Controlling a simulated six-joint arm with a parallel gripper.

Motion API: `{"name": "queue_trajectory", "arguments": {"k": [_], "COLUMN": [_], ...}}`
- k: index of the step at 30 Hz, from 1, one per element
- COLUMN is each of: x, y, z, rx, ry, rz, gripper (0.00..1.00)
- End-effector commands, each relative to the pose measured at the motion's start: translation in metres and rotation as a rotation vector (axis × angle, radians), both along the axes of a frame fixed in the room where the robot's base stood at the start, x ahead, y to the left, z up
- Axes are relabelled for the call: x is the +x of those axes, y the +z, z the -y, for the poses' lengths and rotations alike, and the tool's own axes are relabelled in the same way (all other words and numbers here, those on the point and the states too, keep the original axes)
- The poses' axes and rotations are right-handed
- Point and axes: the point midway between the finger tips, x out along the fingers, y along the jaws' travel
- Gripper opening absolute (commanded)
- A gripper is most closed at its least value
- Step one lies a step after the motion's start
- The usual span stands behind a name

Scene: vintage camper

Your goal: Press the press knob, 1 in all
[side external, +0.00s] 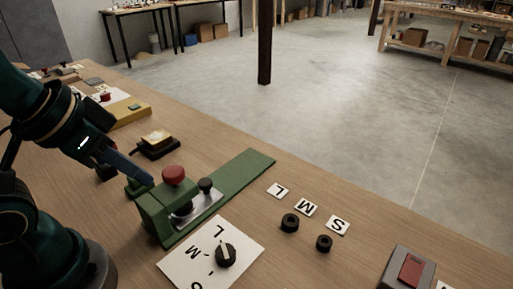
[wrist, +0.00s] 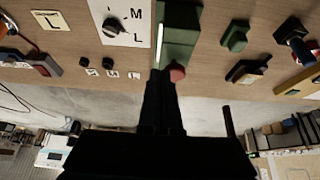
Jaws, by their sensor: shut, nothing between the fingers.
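The press knob (side external: 173,175) is a red mushroom-shaped knob on top of a green press (side external: 155,214) on the wooden bench. In the wrist view the red knob (wrist: 177,73) shows beside my fingertips, at the near end of the green press (wrist: 180,40). My gripper (side external: 148,181) is shut and empty. Its fingertips are close beside the knob on its left in the side view; I cannot tell whether they touch it. A metal plate (side external: 196,209) with a small black knob (side external: 206,185) sits on the press.
A white card with a dial (side external: 225,255) lies in front of the press. Letter tiles (side external: 306,207) and two black rings (side external: 290,222) lie to the right. A red rocker switch (side external: 411,270) is at lower right. A yellow-topped box (side external: 157,140) stands behind the press.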

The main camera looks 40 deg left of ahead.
Motion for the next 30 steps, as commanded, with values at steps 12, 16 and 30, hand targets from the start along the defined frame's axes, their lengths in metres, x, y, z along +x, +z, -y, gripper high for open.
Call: {"name": "queue_trajectory", "arguments": {"k": [12,16,30], "x": [-0.013,-0.013,0.050], "y": [0.003,0.011,0.065], "z": [0.018,0.031,0.007], "rx": [-0.147,-0.336,-1.023], "ry": [0.096,0.281,0.894], "rz": [-0.102,-0.241,-0.493], "gripper": [0.00,0.00,0.00]}}
